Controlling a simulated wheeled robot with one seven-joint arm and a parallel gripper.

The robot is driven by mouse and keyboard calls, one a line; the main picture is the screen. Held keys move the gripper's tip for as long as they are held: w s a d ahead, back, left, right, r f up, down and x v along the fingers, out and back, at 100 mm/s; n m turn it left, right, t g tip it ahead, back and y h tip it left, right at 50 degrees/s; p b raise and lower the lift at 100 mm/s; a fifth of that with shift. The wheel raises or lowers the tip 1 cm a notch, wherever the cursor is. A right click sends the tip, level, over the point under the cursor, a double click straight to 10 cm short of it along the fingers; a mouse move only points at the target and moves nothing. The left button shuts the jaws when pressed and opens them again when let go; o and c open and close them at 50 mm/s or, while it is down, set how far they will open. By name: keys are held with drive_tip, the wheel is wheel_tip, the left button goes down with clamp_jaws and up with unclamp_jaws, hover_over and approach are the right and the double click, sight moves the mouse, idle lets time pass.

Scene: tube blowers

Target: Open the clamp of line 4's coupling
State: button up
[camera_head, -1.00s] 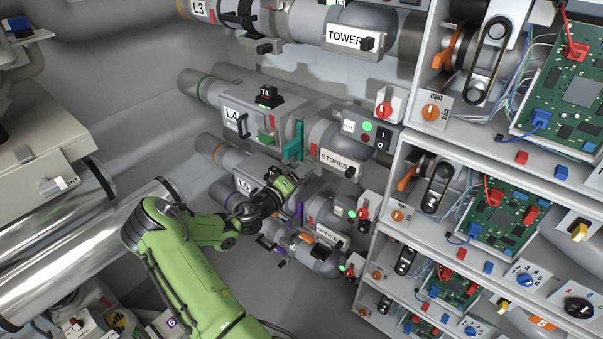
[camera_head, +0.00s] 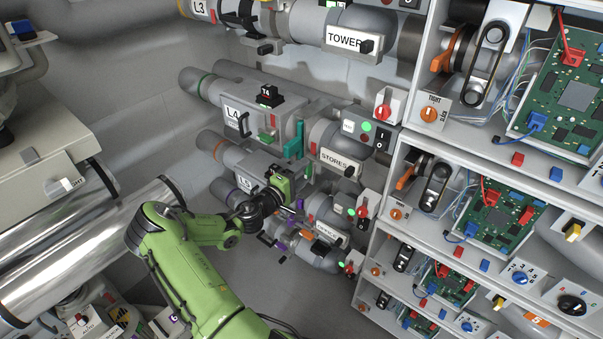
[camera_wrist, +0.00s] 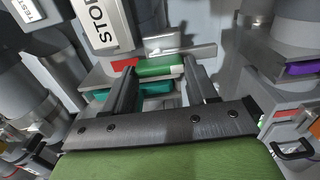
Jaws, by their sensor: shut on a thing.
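Line 4's pipe unit, marked L4 (camera_head: 234,116), runs across the upper middle of the head view. The teal clamp lever (camera_head: 294,148) of its coupling stands at the unit's right end, left of the STORES label (camera_head: 338,162). My gripper (camera_wrist: 160,78) is just below it in the head view, its fingertips not clear there. In the wrist view, the two dark fingers stand either side of part of the teal lever (camera_wrist: 155,88), and the gripper is shut on it. A green strip (camera_wrist: 156,70) shows between the fingertips. The contact faces are partly hidden.
The L5 line (camera_head: 246,184) runs just below, with a purple clamp part (camera_wrist: 303,69) close on the right in the wrist view. The L3 line's pipe (camera_head: 305,20) runs above. Shelves with circuit boards (camera_head: 495,205) stand at the right.

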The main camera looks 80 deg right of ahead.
drive_tip(key=o, duration=1.5)
drive_tip(key=v, duration=1.5)
drive_tip(key=shift+w+a, duration=0.25)
drive_tip(key=shift+a, duration=0.1)
